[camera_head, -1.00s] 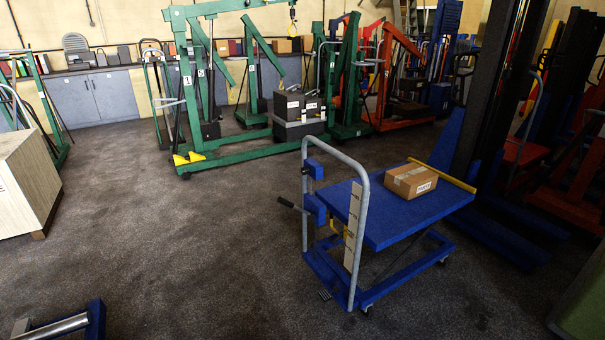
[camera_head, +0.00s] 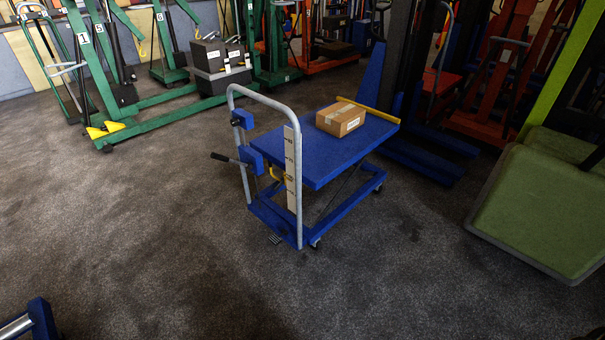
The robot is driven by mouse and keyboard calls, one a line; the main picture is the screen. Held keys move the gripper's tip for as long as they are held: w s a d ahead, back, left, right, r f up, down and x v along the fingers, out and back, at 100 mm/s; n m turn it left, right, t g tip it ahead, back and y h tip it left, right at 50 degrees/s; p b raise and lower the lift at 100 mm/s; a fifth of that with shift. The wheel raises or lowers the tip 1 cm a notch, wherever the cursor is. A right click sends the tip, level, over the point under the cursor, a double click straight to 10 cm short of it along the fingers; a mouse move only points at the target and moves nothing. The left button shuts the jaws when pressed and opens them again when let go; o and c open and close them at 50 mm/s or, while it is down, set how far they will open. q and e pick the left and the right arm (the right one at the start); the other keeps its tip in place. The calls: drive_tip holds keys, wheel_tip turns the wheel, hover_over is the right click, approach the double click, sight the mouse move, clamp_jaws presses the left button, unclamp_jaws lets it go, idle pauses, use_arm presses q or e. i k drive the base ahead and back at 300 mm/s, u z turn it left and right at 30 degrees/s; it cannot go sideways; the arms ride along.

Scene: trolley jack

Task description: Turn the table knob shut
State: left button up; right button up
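A blue lift-table trolley (camera_head: 308,157) stands near the middle of the view, with a raised flat top and a grey tubular push handle. A black-gripped lever (camera_head: 228,159) sticks out to the left from a blue block (camera_head: 250,158) on the handle side. A smaller dark knob (camera_head: 237,122) sits by the upper blue block (camera_head: 243,118). I cannot tell which of these is the table knob, or how far it is turned. Neither of my grippers shows in the view.
A cardboard box (camera_head: 341,118) and a yellow bar (camera_head: 368,113) are on the trolley top. A green padded block (camera_head: 540,205) stands at the right. Green hoists (camera_head: 150,117) and dark weights (camera_head: 218,70) are behind.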

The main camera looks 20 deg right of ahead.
sight(234, 122)
drive_tip(key=u, duration=1.1)
drive_tip(key=i, duration=4.55)
drive_tip(key=z, duration=2.45)
